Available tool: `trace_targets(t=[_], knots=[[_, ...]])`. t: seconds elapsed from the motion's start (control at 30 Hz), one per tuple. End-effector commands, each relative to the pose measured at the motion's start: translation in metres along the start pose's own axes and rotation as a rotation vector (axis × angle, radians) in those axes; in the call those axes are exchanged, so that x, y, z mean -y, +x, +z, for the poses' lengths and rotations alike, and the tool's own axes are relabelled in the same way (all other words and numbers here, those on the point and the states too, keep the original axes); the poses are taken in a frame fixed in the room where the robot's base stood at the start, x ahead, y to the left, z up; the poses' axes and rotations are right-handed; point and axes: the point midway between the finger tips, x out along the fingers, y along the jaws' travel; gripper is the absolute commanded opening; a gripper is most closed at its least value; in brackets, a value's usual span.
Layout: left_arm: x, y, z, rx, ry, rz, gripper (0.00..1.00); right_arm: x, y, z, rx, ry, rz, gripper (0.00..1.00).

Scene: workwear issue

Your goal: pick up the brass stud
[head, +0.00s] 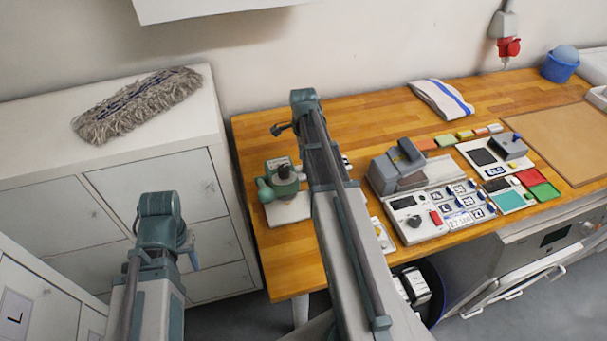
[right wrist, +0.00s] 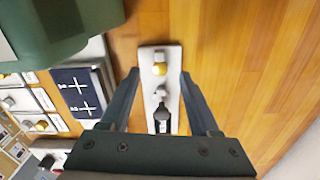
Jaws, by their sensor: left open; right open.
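In the right wrist view, a small brass-coloured stud (right wrist: 160,69) with a pale part beside it sits near the far end of a narrow white plate (right wrist: 174,92). A silvery piece (right wrist: 160,91) and a dark bottle-like thing (right wrist: 161,118) are on the same plate. My right gripper (right wrist: 158,76) is open; its fingers are apart on either side of the plate, with nothing between them that it grips. In the head view my right arm hides most of this spot. My left gripper (head: 193,257) is open, low beside the cabinet and away from the table.
A green press-like device (head: 283,183) stands at the table's left end. A grey machine (head: 397,167) and control panels (head: 440,212) lie right of my right arm. A mop head (head: 137,104) lies on the white cabinet (head: 190,138).

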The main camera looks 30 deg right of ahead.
Motion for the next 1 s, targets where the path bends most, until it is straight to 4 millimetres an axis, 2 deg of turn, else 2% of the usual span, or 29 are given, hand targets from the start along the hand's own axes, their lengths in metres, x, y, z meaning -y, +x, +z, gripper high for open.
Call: trace_targets(t=[0.03,0.17,0.47,0.8,1.0], knots=[[-0.001,0.014,-0.001,0.0,0.0,0.0,0.5,0.001,0.014,-0.002,0.0,0.001,0.0,0.62],[-0.003,0.026,-0.002,0.0,0.0,0.0,0.5,0.0,0.027,-0.001,0.0,0.0,0.0,0.62],[-0.003,0.026,-0.002,0.0,0.0,0.0,0.5,0.0,0.026,-0.001,0.0,0.0,0.0,0.62],[-0.003,0.026,-0.002,0.0,0.0,0.0,0.5,0.0,0.026,-0.001,0.0,0.0,0.0,0.01],[-0.003,0.026,-0.002,0.0,0.0,0.0,0.5,0.0,0.026,-0.001,0.0,0.0,0.0,0.0]])
